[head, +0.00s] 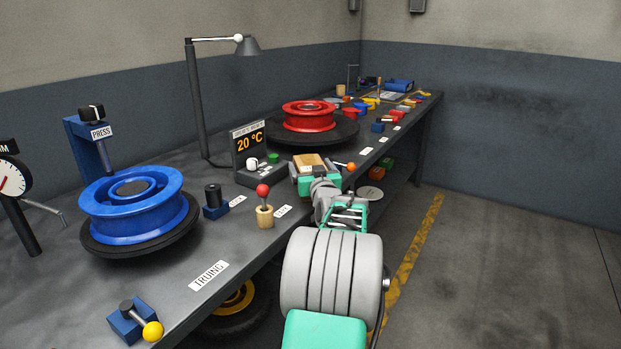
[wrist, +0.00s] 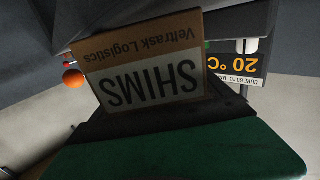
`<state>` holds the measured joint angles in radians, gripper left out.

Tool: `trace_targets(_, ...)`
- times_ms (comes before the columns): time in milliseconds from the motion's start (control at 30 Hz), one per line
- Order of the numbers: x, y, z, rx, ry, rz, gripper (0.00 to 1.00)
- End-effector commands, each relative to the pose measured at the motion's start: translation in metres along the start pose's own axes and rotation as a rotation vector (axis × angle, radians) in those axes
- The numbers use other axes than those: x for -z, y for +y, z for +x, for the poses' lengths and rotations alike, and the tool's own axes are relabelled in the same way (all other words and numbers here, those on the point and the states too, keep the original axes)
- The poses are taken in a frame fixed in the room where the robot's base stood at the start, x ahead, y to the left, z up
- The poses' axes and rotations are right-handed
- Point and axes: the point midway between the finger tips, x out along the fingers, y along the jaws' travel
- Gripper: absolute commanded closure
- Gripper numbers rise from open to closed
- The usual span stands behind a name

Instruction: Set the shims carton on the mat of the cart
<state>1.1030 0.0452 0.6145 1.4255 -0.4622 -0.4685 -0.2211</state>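The shims carton (wrist: 150,75) is a small brown box with a white label reading SHIMS, upside down in the wrist view. In the head view its tan top (head: 309,162) shows between the fingers of my green and grey gripper (head: 313,172). My gripper is shut on the carton, near the front edge of the bench, by the temperature display. The carton's lower part is hidden in the head view. I cannot make out a cart or its mat in either view.
The long grey bench (head: 205,245) holds a blue wheel (head: 130,205), a red wheel (head: 308,116), a lamp (head: 200,100), a 20 °C display (head: 249,143), and levers with red (head: 263,190) and orange (head: 351,167) knobs. Small parts crowd its far end. Floor at right (head: 500,260) is clear.

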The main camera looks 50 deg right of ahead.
Motion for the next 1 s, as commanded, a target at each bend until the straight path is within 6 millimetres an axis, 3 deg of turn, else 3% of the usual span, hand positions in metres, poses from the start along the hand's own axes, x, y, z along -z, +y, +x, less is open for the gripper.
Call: trace_targets(1000, -0.0003, 0.0000, -0.0003, 0.000, 0.000, 0.000, 0.96)
